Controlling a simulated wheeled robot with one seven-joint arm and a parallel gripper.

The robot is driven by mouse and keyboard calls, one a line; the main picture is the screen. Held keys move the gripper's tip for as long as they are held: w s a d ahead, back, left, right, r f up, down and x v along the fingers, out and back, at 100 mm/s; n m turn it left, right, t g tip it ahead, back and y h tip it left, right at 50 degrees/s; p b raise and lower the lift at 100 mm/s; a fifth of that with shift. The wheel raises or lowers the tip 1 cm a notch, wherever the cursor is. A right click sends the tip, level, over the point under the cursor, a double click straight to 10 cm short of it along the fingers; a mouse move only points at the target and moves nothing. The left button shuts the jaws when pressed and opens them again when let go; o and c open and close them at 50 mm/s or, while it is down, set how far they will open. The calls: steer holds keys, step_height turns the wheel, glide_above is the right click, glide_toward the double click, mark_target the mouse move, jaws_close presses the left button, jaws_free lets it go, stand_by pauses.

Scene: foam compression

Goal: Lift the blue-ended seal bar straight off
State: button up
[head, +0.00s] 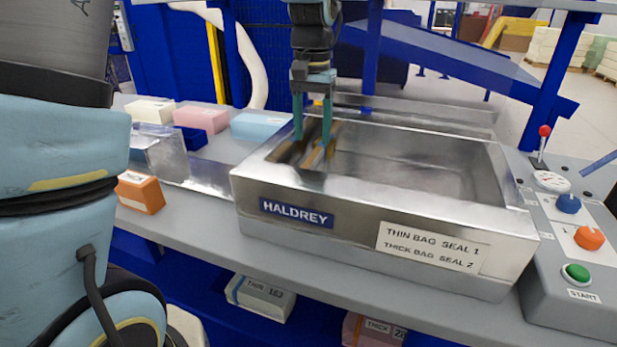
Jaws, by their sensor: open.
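The steel HALDREY chamber (350,225) stands open on the bench in the head view. Blurred brownish bar shapes (318,158) lie inside its left end, low between its walls. I cannot make out blue ends on them, so I cannot tell which is the blue-ended seal bar. My gripper (312,140) points down over this left end with its two teal fingers apart. Its fingertips are close to the bar shapes and partly cover them. I cannot tell whether the fingers touch a bar or stand around it.
Pale, pink and light-blue foam blocks (201,117) lie behind left, near a small dark-blue piece (194,139). An orange block (140,191) sits at the bench's left. A control panel (570,245) with knobs and a red-tipped lever stands right. The chamber's middle looks empty.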

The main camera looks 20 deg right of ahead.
mark_target(308, 162)
steer(key=shift+a+f+b, duration=0.25)
steer(key=shift+f+b, duration=1.15)
steer(key=shift+f, duration=0.25)
steer(key=shift+a+f+b, duration=0.2)
steer(key=shift+f+b, duration=1.15)
steer(key=shift+f, duration=0.25)
steer(key=shift+r, duration=0.1)
steer(key=shift+c, duration=0.3)
jaws_close()
